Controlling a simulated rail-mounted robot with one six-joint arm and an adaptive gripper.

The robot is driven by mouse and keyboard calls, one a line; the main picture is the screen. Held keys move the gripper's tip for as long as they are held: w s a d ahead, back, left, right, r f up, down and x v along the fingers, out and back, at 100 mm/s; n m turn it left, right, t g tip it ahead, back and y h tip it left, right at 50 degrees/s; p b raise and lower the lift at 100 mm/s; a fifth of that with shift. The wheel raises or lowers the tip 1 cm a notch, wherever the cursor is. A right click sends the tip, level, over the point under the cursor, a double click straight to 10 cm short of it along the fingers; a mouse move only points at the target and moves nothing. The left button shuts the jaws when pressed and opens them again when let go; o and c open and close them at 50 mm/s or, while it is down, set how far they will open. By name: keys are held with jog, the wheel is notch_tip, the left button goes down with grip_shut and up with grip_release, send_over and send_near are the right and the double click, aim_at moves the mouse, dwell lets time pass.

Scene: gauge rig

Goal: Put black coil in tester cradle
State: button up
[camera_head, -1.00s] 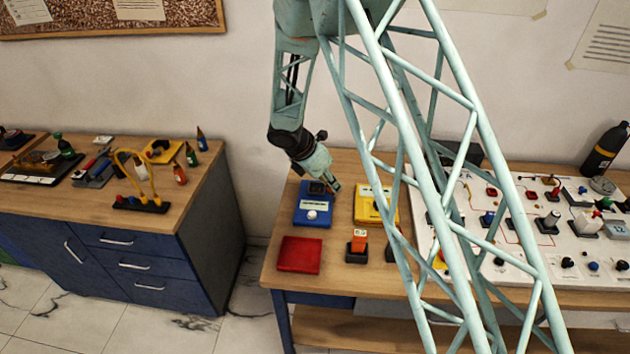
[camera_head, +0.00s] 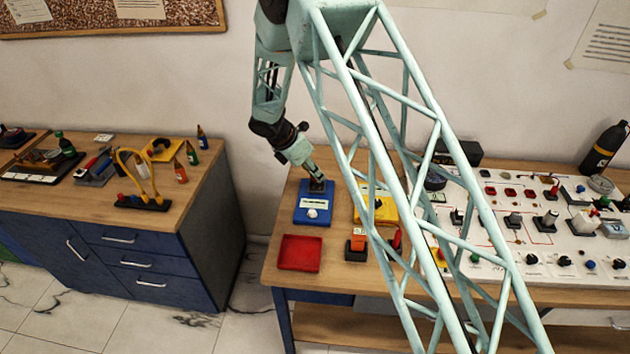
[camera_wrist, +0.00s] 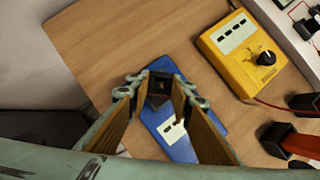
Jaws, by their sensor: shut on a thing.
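The blue tester (camera_head: 311,205) lies on the right bench, with a pale display and a white knob. It also shows in the wrist view (camera_wrist: 185,140). My gripper (camera_head: 317,180) points down over the tester's far end. In the wrist view my gripper (camera_wrist: 159,90) has its two fingers closed on a small dark block, which looks like the black coil (camera_wrist: 160,84). The dark cradle at the tester's far end is mostly hidden by the coil and fingers. I cannot tell whether the coil is seated in the cradle or just above it.
A yellow meter (camera_wrist: 243,55) with a black knob stands to the right of the tester. A red tray (camera_head: 300,253) and an orange-topped black block (camera_head: 357,243) sit in front. A white panel (camera_head: 530,215) fills the bench's right side. Bare wood lies left of the tester.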

aim_at(313, 178)
jog(key=shift+f, duration=1.75)
jog(key=shift+f, duration=0.15)
jog(key=o, duration=0.9)
jog(key=shift+s+a+r, duration=0.1)
jog(key=shift+a+r, duration=0.1)
jog(key=shift+r, duration=0.35)
jog(key=shift+v, duration=5.55)
